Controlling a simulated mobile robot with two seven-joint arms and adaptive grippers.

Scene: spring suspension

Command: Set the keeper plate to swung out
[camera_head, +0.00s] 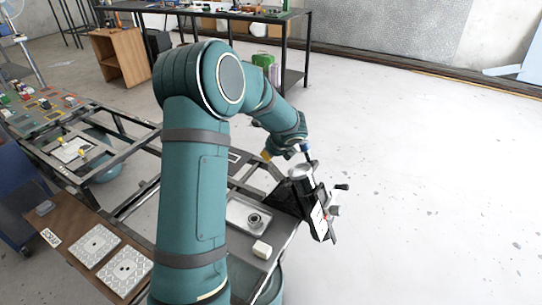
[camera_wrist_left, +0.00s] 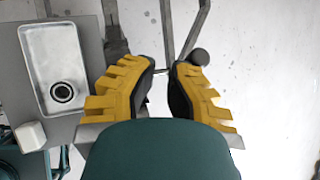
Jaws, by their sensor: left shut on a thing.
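The spring suspension device (camera_head: 318,205) stands at the right edge of the workbench, dark with a pale face and a black knob at its side. My left gripper (camera_head: 284,156) is beside its upper end, with one yellow finger showing. In the left wrist view the yellow fingers of my left gripper (camera_wrist_left: 166,82) close around a thin grey bar (camera_wrist_left: 168,38). A dark round knob (camera_wrist_left: 200,57) lies just beyond the right finger. I cannot tell which part is the keeper plate or how far it is swung. My right gripper is not in view.
A metal tray (camera_head: 236,227) with a dark ring (camera_head: 254,219) lies left of the device, and a white block (camera_head: 261,250) sits in front of it. Two patterned plates (camera_head: 125,268) lie at the lower left. Open floor lies to the right.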

